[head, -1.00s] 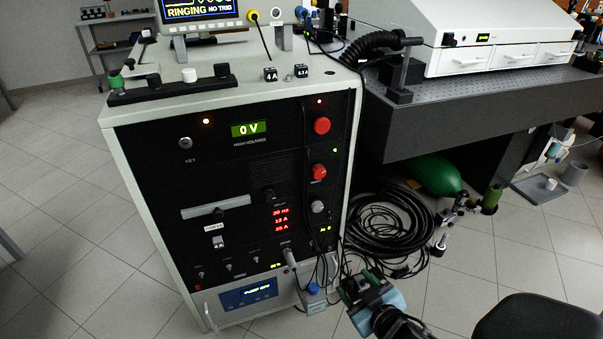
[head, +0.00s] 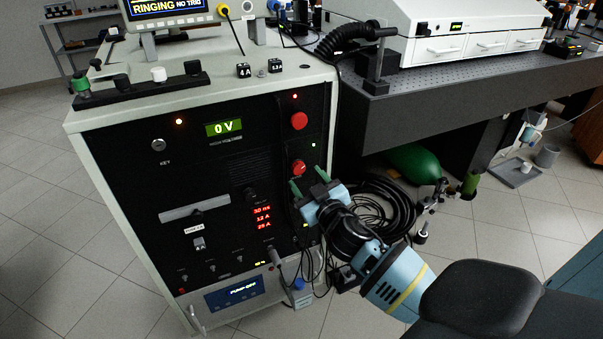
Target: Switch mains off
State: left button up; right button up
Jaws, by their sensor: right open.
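The black-fronted power cabinet (head: 110,165) stands on the left, its green display (head: 224,127) reading 0 V. On the right of its panel are a large red button (head: 299,121) and, below it, a red knob (head: 299,167). I cannot read which control is marked as mains. Contact cannot be made out. The gripper hides the panel's lower right part. My left gripper is out of view.
A dark optical bench (head: 440,95) with a white laser housing (head: 470,40) stands on the right. Coiled black hoses (head: 385,200) and a green cylinder (head: 415,163) lie beneath it. Cables (head: 312,265) hang at the cabinet's lower right. The tiled floor on the left is clear.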

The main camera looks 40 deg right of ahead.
aim_at(299, 170)
jog(key=shift+x, duration=1.9)
jog(key=c, duration=1)
